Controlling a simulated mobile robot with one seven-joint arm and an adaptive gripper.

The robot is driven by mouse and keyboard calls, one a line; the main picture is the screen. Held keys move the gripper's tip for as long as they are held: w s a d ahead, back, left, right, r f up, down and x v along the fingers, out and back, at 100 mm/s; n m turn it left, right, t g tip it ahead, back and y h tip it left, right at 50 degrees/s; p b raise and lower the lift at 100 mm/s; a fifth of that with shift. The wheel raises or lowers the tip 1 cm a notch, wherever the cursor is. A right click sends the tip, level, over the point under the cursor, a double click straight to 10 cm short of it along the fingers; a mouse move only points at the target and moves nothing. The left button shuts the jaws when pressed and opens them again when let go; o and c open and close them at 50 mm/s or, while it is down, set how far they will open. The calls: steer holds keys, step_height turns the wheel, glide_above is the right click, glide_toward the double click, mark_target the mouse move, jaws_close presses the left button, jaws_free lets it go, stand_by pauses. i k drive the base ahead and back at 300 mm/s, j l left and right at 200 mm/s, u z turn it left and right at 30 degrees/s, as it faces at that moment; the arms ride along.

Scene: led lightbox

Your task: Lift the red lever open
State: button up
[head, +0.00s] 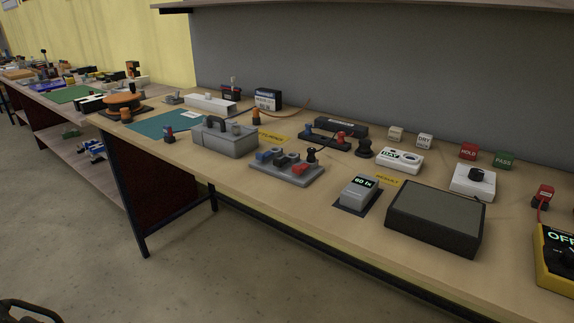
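A grey fixture block (287,167) sits on the workbench near the middle of the head view. It carries a blue part on its left and a small red lever (304,168) on its right. The red lever looks low and close to the block; its exact angle is too small to tell. A second dark fixture (322,140) behind it also has a red part (340,137). A dark curved piece at the bottom left corner looks like part of my gripper (24,312), far from both fixtures. Its fingertips are cut off, so its opening is hidden.
The workbench (262,197) has a free front strip. A grey handled box (225,137) stands left of the block, a lux meter (358,193) and dark panel box (435,218) to its right. A yellow meter (555,262) is far right. Open floor lies in front.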

mark_target(299, 170)
steer(key=l+u, duration=0.15)
steer(key=l, duration=0.25)
steer(key=k+l+u, duration=0.15)
steer(key=l, duration=0.25)
steer(key=l+u, duration=0.15)
steer(key=l, duration=0.2)
steer(key=k+l+u, duration=0.15)
steer(key=l, duration=0.25)
steer(key=i, duration=0.95)
